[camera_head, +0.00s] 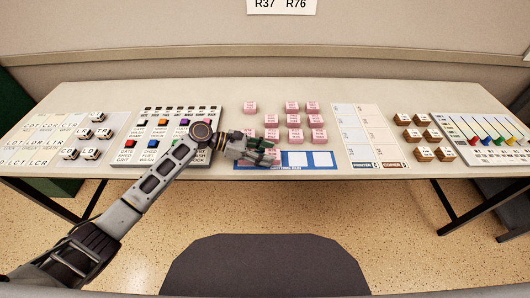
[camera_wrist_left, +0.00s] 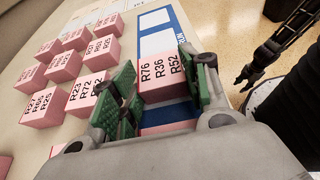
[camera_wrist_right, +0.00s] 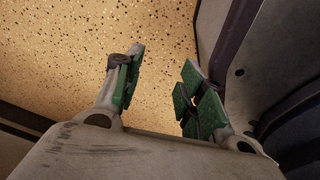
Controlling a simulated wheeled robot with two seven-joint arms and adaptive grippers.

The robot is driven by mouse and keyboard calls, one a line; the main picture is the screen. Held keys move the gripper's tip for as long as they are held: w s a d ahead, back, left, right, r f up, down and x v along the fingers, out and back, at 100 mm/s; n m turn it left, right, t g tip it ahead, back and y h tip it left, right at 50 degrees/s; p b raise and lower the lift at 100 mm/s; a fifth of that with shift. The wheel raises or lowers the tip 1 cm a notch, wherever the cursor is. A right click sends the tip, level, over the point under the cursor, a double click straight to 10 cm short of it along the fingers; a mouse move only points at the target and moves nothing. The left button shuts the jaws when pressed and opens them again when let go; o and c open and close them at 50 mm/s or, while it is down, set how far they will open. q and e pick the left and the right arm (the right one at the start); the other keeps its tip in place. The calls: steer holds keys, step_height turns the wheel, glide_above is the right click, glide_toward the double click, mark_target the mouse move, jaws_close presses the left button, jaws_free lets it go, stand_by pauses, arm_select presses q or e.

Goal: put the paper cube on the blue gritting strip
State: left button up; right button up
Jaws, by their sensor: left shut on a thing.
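My left gripper (camera_head: 266,148) is shut on a pink paper cube (camera_wrist_left: 160,82) marked R76, R36 and R52, over the left part of the blue gritting strip (camera_head: 285,168). The left wrist view shows the cube between the green finger pads (camera_wrist_left: 165,72), with blue strip beside it. I cannot tell whether the cube touches the strip. Another pink piece (camera_wrist_left: 170,128) shows closer to the palm, mostly hidden. The strip's white squares to the right are bare. My right gripper (camera_wrist_right: 163,64) is open and empty above the speckled floor, outside the head view.
Several pink cubes (camera_head: 294,134) stand behind the strip. A button panel (camera_head: 150,125) lies to the left, under my left arm. A pale printer and copier sheet (camera_head: 367,135), brown blocks (camera_head: 423,154) and a board with coloured pieces (camera_head: 480,128) are to the right.

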arm_select(q)
steer(key=o, duration=0.8)
steer(key=shift+c, duration=0.2)
steer(key=shift+o, duration=1.1)
arm_select(e)
steer(key=shift+s+f, duration=0.15)
steer(key=shift+s, duration=0.55)
steer(key=shift+w, duration=0.1)
arm_select(q)
steer(key=shift+a+r, duration=0.1)
steer(key=shift+r, duration=0.05)
steer(key=shift+a+r, duration=0.25)
steer(key=shift+a, duration=0.35)
steer(key=v, duration=1)
steer(key=shift+a, duration=0.25)
arm_select(e)
steer(key=shift+s+d, duration=0.3)
steer(key=shift+d, duration=0.1)
